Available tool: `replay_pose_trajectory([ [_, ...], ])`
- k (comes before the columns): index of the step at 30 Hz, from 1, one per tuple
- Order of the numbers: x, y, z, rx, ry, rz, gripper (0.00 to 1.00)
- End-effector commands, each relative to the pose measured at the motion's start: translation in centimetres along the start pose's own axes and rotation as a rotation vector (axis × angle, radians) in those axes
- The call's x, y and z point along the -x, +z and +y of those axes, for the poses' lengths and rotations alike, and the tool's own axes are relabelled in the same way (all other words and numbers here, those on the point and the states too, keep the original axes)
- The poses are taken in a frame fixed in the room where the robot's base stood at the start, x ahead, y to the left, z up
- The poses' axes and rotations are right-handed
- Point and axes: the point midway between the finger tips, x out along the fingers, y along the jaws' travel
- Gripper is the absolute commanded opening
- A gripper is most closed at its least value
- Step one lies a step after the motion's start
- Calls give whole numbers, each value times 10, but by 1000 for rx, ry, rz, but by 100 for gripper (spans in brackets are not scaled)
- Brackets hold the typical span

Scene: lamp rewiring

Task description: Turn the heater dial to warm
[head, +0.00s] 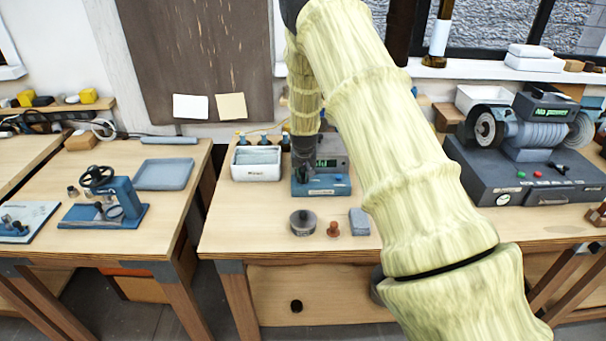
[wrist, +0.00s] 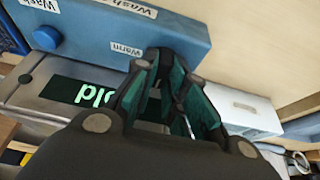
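The heater is a blue box (head: 322,186) with a grey unit (head: 333,162) behind it, on the middle bench. In the wrist view the blue box (wrist: 110,35) bears labels, one reading "Warm" (wrist: 126,49) and two starting "Wash". A round blue knob (wrist: 47,38) is on it at the left. The grey unit's display (wrist: 95,95) shows green upside-down letters, "old" visible, the rest hidden by a finger. My gripper (wrist: 170,72) is at the box, fingertips near the "Warm" label. Its fingers lean close together; whether anything is between them is unclear. In the head view my gripper (head: 304,158) points down there.
A white bin (head: 256,164) stands left of the heater. A grey round tin (head: 303,222), a small brown knob-like piece (head: 333,229) and a grey block (head: 359,221) lie in front. A large dark machine (head: 520,165) fills the right side.

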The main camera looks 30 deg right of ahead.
Motion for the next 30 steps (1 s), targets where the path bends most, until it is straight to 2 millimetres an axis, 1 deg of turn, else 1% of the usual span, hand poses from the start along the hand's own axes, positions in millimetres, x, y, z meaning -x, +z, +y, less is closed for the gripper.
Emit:
replay_pose_trajectory([
  [8,0,0,0,-9,5,0,0],
  [14,-1,1,0,-64,30,1,0],
  [20,-2,0,-1,-185,82,2,0],
  [30,-3,0,-3,-469,200,2,0],
])
